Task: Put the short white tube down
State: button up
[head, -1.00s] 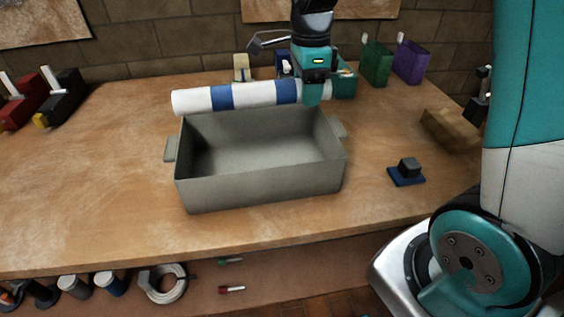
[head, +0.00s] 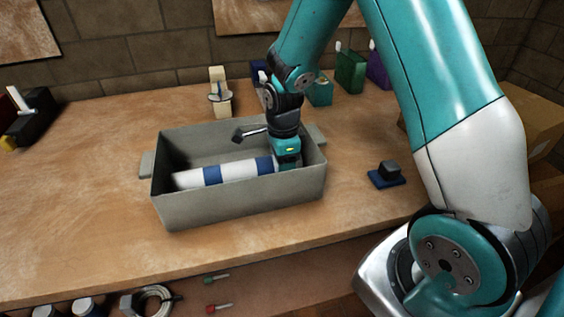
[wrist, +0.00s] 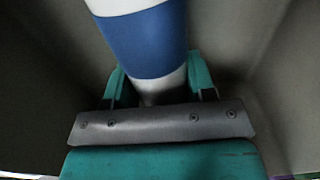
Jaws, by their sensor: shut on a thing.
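The white tube (head: 230,169) with blue bands lies lengthwise inside the grey bin (head: 240,205), below the level of its rim. My gripper (head: 287,165) reaches down into the right end of the bin and is shut on the tube's right end. In the wrist view the tube (wrist: 142,42) runs up from between the two teal fingers (wrist: 158,90), with one blue band showing. The bin's grey walls (wrist: 40,70) show on both sides there. Whether the tube touches the bin floor cannot be told, as the front wall hides its underside.
The bin stands on a wooden workbench (head: 70,190). A dark block on a blue base (head: 387,174) sits to the right of the bin. Several small holders, including a beige one (head: 219,95) and a green one (head: 350,72), stand along the back.

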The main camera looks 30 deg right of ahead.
jog(key=o, duration=1)
jog(key=shift+f, duration=0.1)
jog(key=shift+o, duration=0.2)
notch_tip(320, 180, up, 12)
jog(key=shift+f+p, duration=0.1)
jog(key=shift+p, duration=0.2)
jog(key=s+a+r+n+y, duration=0.1)
jog(key=s+a+r+n, duration=0.2)
jog(key=s+a+n, duration=0.2)
jog(key=s+a+r+n+y, duration=0.1)
jog(key=s+a+r+n, duration=0.2)
jog(key=s+n, duration=0.6)
jog(key=s+a+r+n+y, duration=0.2)
jog(key=s+a+n, duration=0.5)
jog(key=n, duration=0.7)
jog(key=shift+s+r+n, duration=0.3)
jog(key=shift+s+r, duration=0.05)
jog(key=shift+r, duration=0.15)
jog(key=shift+a, duration=0.1)
